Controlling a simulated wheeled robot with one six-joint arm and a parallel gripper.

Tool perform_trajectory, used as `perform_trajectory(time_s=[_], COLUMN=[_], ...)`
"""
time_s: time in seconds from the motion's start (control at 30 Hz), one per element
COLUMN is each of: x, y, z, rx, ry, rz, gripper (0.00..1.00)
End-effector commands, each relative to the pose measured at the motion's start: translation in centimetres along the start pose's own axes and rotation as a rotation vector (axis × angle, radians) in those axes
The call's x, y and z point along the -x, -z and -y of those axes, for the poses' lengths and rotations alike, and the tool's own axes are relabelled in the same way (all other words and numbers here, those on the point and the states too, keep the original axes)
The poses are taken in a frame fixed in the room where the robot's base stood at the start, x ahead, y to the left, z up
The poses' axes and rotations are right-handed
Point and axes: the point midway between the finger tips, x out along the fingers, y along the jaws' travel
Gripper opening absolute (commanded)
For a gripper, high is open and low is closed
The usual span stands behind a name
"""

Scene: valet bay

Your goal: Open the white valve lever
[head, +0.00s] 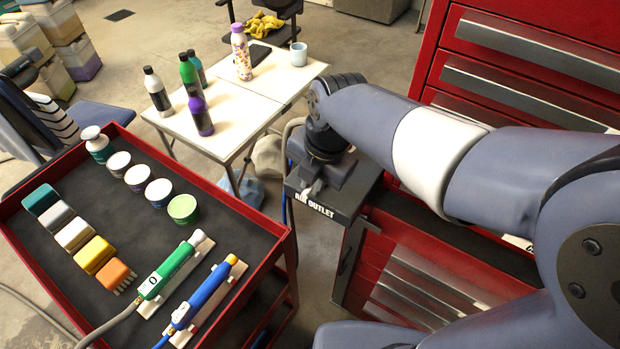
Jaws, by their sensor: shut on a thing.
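My gripper (318,183) points down onto the dark box marked "AIR OUTLET" (352,203) in the middle of the head view. The box juts out from the red tool cabinet at its front left corner. My gripper is shut on the white valve lever on top of this box. The fingers and wrist hide nearly all of the lever, so its angle cannot be told.
A red trolley (284,247) with several jars, brushes and two handheld tools stands at the left. A white folding table (262,106) with bottles and a cup (299,54) stands behind. The red cabinet (432,48) is close on the right.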

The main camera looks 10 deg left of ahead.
Motion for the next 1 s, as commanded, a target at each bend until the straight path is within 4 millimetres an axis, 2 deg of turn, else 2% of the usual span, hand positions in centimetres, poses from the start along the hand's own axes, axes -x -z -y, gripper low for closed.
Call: perform_trajectory(time_s=[0.57,0.6,0.8,0.87,1.0], x=[0.11,0.11,0.08,0.07,0.05], y=[-0.05,-0.06,-0.05,-0.04,-0.04], z=[0.12,0.12,0.13,0.13,0.14], rx=[0.035,0.034,0.033,0.033,0.032], ry=[0.0,0.0,0.0,0.0,0.0], rz=[-0.005,-0.005,-0.005,-0.005,-0.006], gripper=[0.0,0.15,0.31,0.35,0.35])
